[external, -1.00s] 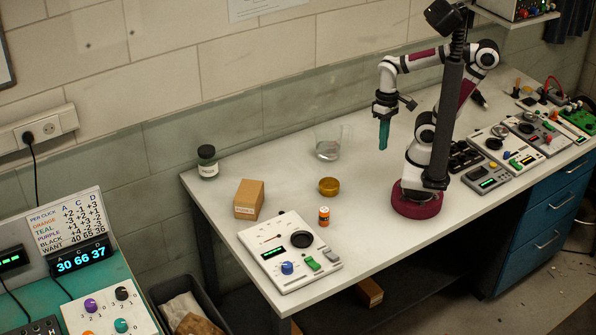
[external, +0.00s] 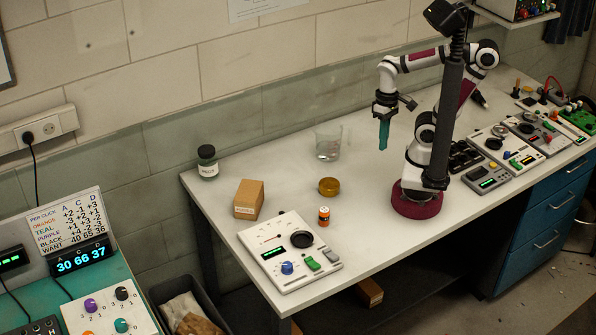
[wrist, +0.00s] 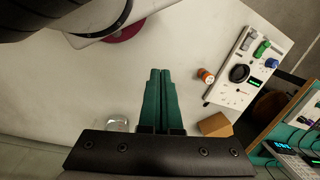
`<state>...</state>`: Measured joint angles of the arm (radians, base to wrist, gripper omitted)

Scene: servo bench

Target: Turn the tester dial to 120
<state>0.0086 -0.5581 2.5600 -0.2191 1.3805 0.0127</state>
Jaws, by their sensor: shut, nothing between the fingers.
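The tester (external: 290,252) is a white panel lying at the front left of the white table. It has a blue dial (external: 287,268), a black round socket (external: 302,239), a small green-lit display (external: 272,253), and a green and a grey switch. In the wrist view the tester (wrist: 236,80) is at the upper right, with its blue dial (wrist: 271,63) near the display. The display digits are too small to read. My gripper (external: 383,148) has teal fingers, pointing down above the back of the table, well away from the tester. In the wrist view my gripper (wrist: 160,72) is shut and empty.
An orange battery-like cylinder (external: 324,216), a brass-coloured round tin (external: 329,186), a cardboard box (external: 249,199), a glass beaker (external: 328,143) and a dark-lidded jar (external: 208,161) stand around the tester's back side. Other panels (external: 488,178) lie at the right. The table middle is clear.

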